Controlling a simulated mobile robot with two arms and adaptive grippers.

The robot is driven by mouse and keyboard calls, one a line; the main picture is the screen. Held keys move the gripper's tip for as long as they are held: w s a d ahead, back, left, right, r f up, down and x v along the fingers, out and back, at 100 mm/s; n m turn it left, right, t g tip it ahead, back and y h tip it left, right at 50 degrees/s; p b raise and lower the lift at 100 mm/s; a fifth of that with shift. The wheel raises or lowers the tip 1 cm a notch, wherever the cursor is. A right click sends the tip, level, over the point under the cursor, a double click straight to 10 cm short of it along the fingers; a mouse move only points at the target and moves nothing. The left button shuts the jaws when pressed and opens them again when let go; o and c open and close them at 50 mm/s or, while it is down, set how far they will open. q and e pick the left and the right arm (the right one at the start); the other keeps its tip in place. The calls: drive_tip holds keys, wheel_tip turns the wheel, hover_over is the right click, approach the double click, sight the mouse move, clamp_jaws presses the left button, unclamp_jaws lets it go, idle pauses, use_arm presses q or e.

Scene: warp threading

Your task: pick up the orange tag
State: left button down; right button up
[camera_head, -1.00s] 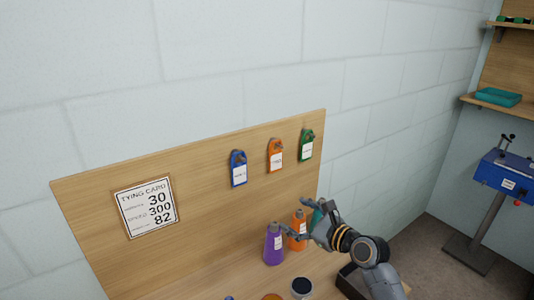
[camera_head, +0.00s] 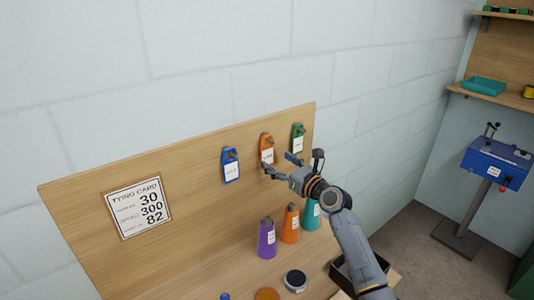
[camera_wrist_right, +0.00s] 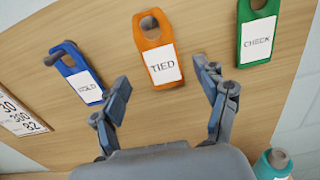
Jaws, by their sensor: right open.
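The orange tag (camera_head: 267,150) hangs from a peg on the wooden board, between the blue tag (camera_head: 231,165) and the green tag (camera_head: 298,138). In the right wrist view the orange tag (camera_wrist_right: 157,50) carries a white label reading "TIED". My right gripper (camera_head: 277,164) is open and empty in front of the board, just below and in front of the orange tag. In the right wrist view its fingers (camera_wrist_right: 162,76) stand apart on either side of the tag's lower end, and I see no contact. My left gripper is not in view.
A tying card (camera_head: 138,207) is on the board's left. A dark open box (camera_head: 345,277) is at the bench's right. A blue machine (camera_head: 497,163) stands farther right.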

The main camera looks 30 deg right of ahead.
sight(268, 154)
drive_tip(key=w, duration=0.4)
drive_tip(key=shift+w, duration=0.35)
drive_tip(key=shift+s+r, duration=0.15)
drive_tip(key=shift+c, duration=1.1)
drive_tip(key=shift+a, duration=0.1)
drive_tip(key=c, duration=0.8)
